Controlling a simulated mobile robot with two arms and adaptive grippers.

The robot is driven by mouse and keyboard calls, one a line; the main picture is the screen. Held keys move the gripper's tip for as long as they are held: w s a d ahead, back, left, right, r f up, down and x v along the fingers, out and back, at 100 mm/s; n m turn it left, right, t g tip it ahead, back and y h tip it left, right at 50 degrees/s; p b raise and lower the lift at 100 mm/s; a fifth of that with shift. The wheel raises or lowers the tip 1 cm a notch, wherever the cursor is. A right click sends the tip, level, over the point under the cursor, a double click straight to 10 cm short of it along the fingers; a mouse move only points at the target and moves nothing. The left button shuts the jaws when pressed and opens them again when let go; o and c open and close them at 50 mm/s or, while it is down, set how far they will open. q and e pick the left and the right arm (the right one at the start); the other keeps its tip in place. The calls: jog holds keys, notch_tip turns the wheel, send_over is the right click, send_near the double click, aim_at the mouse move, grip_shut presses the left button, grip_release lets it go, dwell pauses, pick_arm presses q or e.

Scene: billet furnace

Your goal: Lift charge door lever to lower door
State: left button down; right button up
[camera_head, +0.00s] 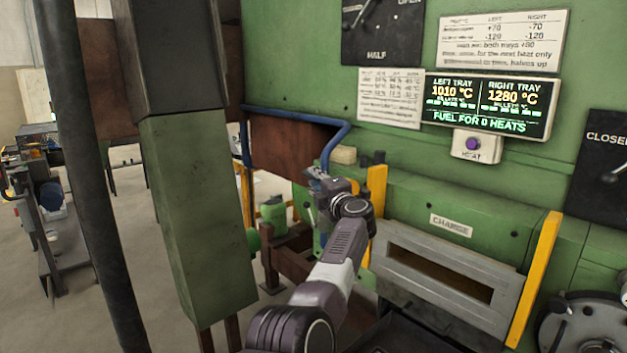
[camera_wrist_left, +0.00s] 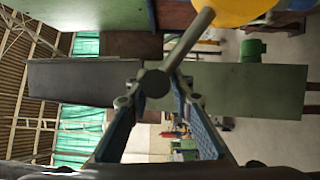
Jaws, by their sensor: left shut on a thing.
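My left gripper (camera_head: 322,183) is beside the left end of the green furnace front. In the left wrist view its two blue-padded fingers (camera_wrist_left: 156,92) are shut on a grey lever (camera_wrist_left: 190,38) near its round knob. The lever's rod slants up toward a yellow part at the top of that view. In the head view my gripper and wrist hide most of the lever. The charge opening's grey frame (camera_head: 405,252), under the CHARGE label (camera_head: 450,224), surrounds a dark slot. I cannot tell the door's position. My right gripper is not in view.
A blue pipe rail (camera_head: 335,143) runs just above my gripper. Yellow posts (camera_head: 537,280) flank the charge frame. A green column (camera_head: 195,210) stands to the left. A display (camera_head: 490,105) and a purple heat button (camera_head: 473,144) are on the wall. A CLOSED-marked panel (camera_head: 597,150) is at right.

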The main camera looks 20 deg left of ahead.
pick_arm(q)
jog(key=c, duration=2.2)
grip_release()
jog(key=shift+w+d+r+t, duration=0.1)
jog(key=shift+d+r+t, duration=0.05)
jog(key=shift+r, duration=0.3)
jog(key=shift+w+d+r+t, duration=0.1)
jog(key=shift+r+t, duration=0.05)
jog(key=shift+r, duration=0.3)
jog(key=o, duration=0.4)
jog(key=shift+w+f, duration=0.1)
jog(key=shift+w, duration=0.05)
jog(key=shift+w+f, duration=0.1)
jog(key=shift+f, duration=0.1)
